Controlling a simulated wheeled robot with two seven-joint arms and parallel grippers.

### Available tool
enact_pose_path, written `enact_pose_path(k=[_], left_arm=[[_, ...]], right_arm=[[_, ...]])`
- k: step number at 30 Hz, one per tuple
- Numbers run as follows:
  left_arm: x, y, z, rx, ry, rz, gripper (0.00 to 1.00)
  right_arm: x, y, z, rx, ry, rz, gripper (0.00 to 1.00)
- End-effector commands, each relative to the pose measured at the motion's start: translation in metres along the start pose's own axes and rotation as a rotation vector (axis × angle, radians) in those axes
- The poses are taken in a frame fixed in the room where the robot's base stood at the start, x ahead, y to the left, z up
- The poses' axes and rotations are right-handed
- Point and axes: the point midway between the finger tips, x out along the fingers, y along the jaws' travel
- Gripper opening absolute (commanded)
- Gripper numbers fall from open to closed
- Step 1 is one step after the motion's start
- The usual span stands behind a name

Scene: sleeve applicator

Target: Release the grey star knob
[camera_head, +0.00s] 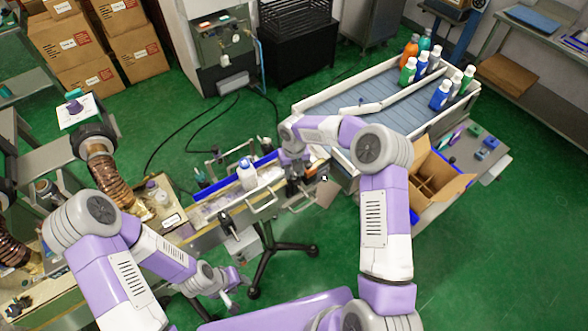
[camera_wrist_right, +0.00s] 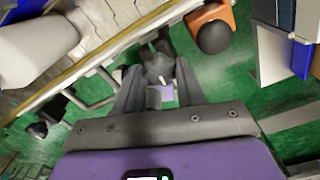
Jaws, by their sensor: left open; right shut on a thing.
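The grey star knob (camera_wrist_right: 157,62) shows in the right wrist view, beside the conveyor rail. My right gripper (camera_wrist_right: 160,90) is shut on it, and the fingers hide part of the knob. In the head view my right gripper (camera_head: 293,184) is at the conveyor's near side, and the knob is too small and covered to make out. My left gripper (camera_head: 231,286) is open and empty, low in the head view, apart from the conveyor.
In the right wrist view a black round knob (camera_wrist_right: 214,37) sits on an orange part close by. An open divided carton (camera_head: 436,178) and a wide belt (camera_head: 345,98) are to the right.

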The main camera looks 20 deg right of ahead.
Motion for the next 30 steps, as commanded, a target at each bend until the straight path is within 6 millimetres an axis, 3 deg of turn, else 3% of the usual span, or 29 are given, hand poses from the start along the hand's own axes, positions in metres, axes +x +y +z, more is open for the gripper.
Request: enact_pose_path(k=[9,24,25,29,30], left_arm=[[-0.0023,0.0008,0.0001,0.000,0.000,0.000,0.43],[-0.0024,0.0009,0.0001,0.000,0.000,0.000,0.43],[-0.0024,0.0009,0.0001,0.000,0.000,0.000,0.43],[-0.0024,0.0009,0.0001,0.000,0.000,0.000,0.43],[-0.0024,0.0009,0.0001,0.000,0.000,0.000,0.43]], right_arm=[[-0.0010,-0.0002,0.0006,-0.102,-0.002,0.000,0.08],[-0.0008,-0.0001,0.0006,-0.119,-0.002,0.000,0.08],[-0.0008,-0.0002,0.0006,-0.119,-0.002,0.000,0.43],[-0.0006,-0.0001,0.0005,-0.118,-0.002,0.000,0.63],[-0.0006,-0.0001,0.0004,-0.118,-0.002,0.000,0.64]])
